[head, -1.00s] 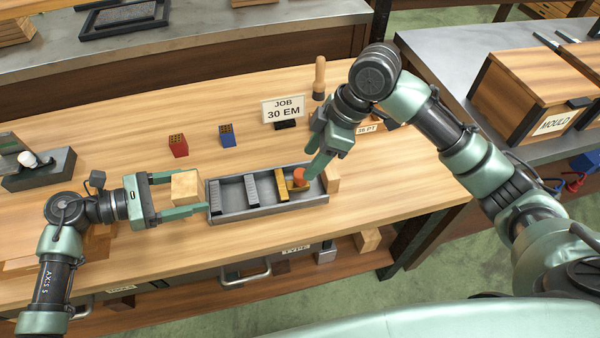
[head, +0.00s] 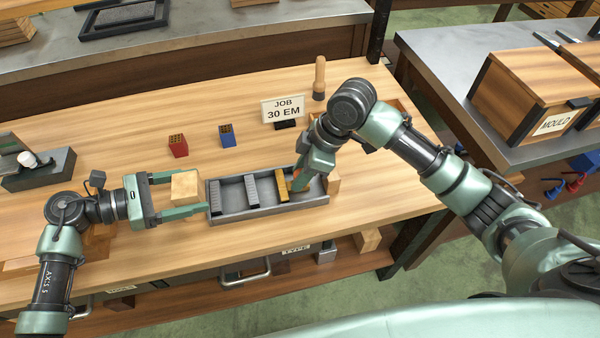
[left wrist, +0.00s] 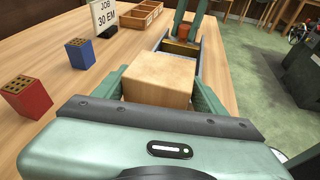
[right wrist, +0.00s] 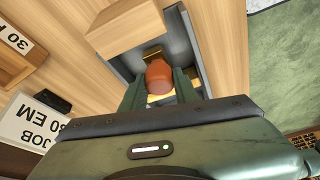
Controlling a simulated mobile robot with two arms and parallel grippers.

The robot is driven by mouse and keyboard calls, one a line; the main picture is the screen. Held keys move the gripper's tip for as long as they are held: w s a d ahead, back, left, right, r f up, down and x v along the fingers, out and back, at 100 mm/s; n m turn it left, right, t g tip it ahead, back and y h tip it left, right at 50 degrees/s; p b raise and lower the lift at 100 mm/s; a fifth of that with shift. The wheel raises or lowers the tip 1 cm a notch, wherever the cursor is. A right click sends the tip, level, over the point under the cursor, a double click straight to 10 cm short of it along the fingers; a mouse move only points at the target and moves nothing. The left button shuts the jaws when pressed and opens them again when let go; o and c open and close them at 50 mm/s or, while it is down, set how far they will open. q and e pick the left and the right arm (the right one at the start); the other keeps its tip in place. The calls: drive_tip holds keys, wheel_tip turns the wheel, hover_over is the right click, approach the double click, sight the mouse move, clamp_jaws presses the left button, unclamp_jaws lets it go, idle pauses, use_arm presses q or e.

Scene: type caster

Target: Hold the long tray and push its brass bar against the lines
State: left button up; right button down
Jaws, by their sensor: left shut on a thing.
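The long grey tray (head: 262,212) lies on the bench with dark and grey lines of type (head: 252,189) across it, and a gold-coloured piece (head: 282,186) to their right. A wooden block (head: 185,187) sits at the tray's left end. My left gripper (head: 190,193) is shut on this block, which also shows between its fingers in the left wrist view (left wrist: 158,80). My right gripper (head: 299,186) is down in the tray's right part, its fingers either side of an orange knob (right wrist: 159,76) above brass (right wrist: 153,53). Whether they grip the knob is unclear. The fingers partly hide the brass bar.
A red block (head: 178,146), a blue block (head: 227,136) and a JOB 30 EM sign (head: 283,110) stand behind the tray. A brush (head: 319,78) stands farther back. A wooden block (head: 333,183) is at the tray's right end.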

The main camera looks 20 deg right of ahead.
sight(278, 185)
drive_tip(key=shift+a, duration=2.85)
drive_tip(key=c, duration=1.1)
unclamp_jaws()
drive_tip(key=shift+o, duration=0.2)
drive_tip(key=shift+d, duration=0.1)
drive_tip(key=shift+d+r, duration=0.15)
drive_tip(key=shift+r, duration=0.15)
drive_tip(key=v, duration=1.1)
drive_tip(key=shift+r, duration=0.15)
drive_tip(key=shift+d, duration=0.1)
